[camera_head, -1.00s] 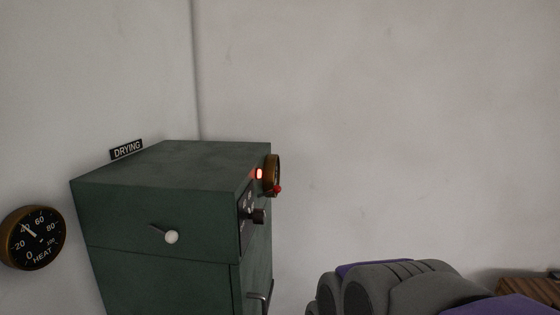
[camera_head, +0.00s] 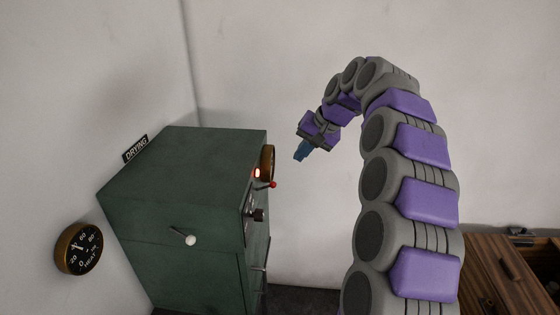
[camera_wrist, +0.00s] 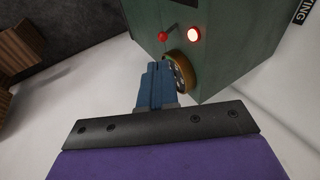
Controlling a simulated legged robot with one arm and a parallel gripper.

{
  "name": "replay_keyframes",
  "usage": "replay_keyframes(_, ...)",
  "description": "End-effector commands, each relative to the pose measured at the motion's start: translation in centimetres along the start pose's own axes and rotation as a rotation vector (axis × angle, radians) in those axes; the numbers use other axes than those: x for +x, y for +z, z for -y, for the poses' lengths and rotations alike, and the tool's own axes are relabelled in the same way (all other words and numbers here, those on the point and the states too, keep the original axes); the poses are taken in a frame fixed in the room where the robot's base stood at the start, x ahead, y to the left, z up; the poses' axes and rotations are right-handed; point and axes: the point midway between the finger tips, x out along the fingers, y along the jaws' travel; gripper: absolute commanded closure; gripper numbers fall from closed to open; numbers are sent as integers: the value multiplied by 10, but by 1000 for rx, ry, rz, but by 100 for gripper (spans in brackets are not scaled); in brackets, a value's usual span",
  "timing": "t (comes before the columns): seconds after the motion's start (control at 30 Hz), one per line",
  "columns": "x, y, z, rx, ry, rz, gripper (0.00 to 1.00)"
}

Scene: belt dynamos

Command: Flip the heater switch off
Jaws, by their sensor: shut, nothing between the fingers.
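The green heater cabinet (camera_head: 190,185) stands against the wall in the head view, and its upper part shows in the wrist view (camera_wrist: 225,70). On its front are a lit red lamp (camera_head: 257,173), a red-tipped lever (camera_head: 273,184), a brass-rimmed dial (camera_head: 268,160) and a dark knob (camera_head: 257,215). The red lever tip (camera_wrist: 163,36) and the lit lamp (camera_wrist: 193,34) also show in the wrist view. My gripper (camera_head: 300,154) is shut and empty, in the air to the right of the dial and above the red lever. I cannot tell which control is the heater switch.
A white-knobbed lever (camera_head: 190,240) is on the cabinet's side. A round HEAT gauge (camera_head: 78,249) and a DRYING sign (camera_head: 135,148) are at the left. A wooden piece of furniture (camera_head: 510,275) is at the lower right.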

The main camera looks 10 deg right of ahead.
Motion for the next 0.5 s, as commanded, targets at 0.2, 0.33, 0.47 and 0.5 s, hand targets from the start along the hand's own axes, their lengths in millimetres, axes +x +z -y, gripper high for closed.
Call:
replay_keyframes(0.2, -7, -11, 0, 13, -5, -14, 100)
replay_keyframes(0.33, -6, -11, -1, 13, -5, -14, 100)
replay_keyframes(0.47, -5, -11, -1, 13, -4, -13, 100)
replay_keyframes(0.5, -4, -11, 0, 13, -4, -13, 100)
